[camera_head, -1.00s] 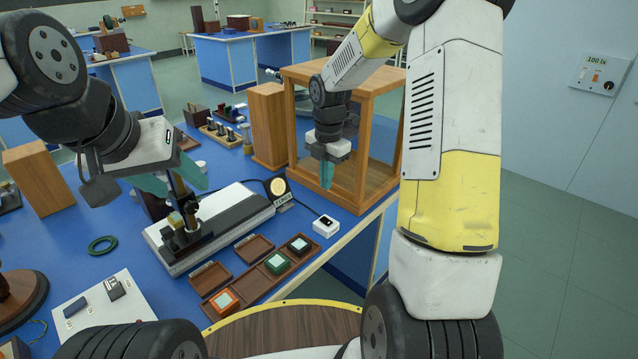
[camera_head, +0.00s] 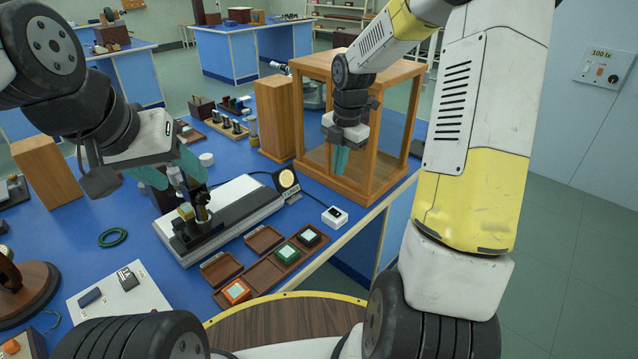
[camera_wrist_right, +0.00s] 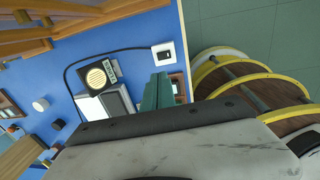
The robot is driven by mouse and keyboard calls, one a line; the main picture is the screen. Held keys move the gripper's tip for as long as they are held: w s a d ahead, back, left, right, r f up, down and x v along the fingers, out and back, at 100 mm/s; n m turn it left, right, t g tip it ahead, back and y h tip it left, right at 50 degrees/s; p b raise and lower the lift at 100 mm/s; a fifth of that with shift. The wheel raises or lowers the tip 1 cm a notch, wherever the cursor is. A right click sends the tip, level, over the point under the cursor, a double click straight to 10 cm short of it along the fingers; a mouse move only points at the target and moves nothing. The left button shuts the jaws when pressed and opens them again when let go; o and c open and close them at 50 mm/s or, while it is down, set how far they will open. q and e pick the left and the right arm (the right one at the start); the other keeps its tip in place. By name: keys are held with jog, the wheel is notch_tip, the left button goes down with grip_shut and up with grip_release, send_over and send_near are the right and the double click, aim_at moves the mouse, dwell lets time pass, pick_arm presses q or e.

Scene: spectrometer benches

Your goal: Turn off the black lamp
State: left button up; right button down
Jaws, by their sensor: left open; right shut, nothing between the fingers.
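The black lamp (camera_head: 287,181) stands at the right end of a grey-white bench block, its round face pale yellow and looking lit. It also shows in the right wrist view (camera_wrist_right: 97,76). A dark cable runs from it towards a small white switch box (camera_head: 334,216) with a dark top part, near the table's front edge. The box also shows in the right wrist view (camera_wrist_right: 163,54). My right gripper (camera_head: 340,160) is shut and empty, hanging above the table beyond the box, apart from it. My left gripper (camera_head: 172,172) is open above the bench block's left end.
A wooden frame cabinet (camera_head: 410,125) stands close behind my right gripper, with a wooden block (camera_head: 273,120) left of it. A brown tray (camera_head: 265,276) with small coloured pieces lies in front of the bench block. A wall panel (camera_head: 602,68) reads 100 lx.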

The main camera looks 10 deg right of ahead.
jog(key=shift+s+d, duration=0.1)
jog(key=shift+s, duration=0.05)
send_near(332, 210)
jog(key=f, duration=0.6)
jog(key=shift+a+f, duration=0.25)
jog(key=shift+f, duration=0.15)
jog(key=shift+w, duration=0.25)
